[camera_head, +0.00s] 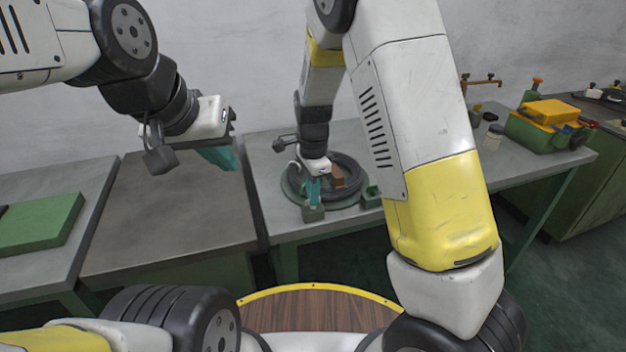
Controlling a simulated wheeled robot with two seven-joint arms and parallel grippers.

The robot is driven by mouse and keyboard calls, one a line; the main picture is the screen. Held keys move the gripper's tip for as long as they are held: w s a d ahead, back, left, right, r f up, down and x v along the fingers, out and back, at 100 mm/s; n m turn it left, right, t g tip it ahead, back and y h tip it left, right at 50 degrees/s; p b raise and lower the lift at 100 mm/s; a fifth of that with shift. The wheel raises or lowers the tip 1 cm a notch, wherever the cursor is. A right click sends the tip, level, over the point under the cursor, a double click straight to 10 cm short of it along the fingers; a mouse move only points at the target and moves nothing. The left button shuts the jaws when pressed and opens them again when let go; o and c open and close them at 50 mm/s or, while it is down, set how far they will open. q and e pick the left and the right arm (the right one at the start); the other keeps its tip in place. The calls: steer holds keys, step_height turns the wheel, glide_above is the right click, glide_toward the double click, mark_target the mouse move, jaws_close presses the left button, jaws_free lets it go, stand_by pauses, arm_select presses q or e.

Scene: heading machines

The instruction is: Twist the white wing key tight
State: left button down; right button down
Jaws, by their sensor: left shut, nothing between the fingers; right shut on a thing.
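My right gripper (314,192) reaches down to the middle table, its teal fingers pointing downward. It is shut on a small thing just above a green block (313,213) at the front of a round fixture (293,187). The fingers hide what they hold, and I cannot make out the white wing key there. My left gripper (222,158) is shut and empty, held up in the air to the left of the fixture.
A dark coiled ring (350,168) and a brown block (337,176) are on the fixture. A small green part (371,196) is at its right edge. A green box with a yellow top (548,112) and jars (493,136) stand farther right. The left tabletop (165,215) is bare.

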steer(key=shift+w+m, duration=0.1)
steer(key=shift+m, duration=0.4)
steer(key=c, duration=1.6)
jaws_free()
step_height(320, 180, up, 8)
steer(key=shift+f, duration=0.2)
steer(key=shift+r, duration=0.15)
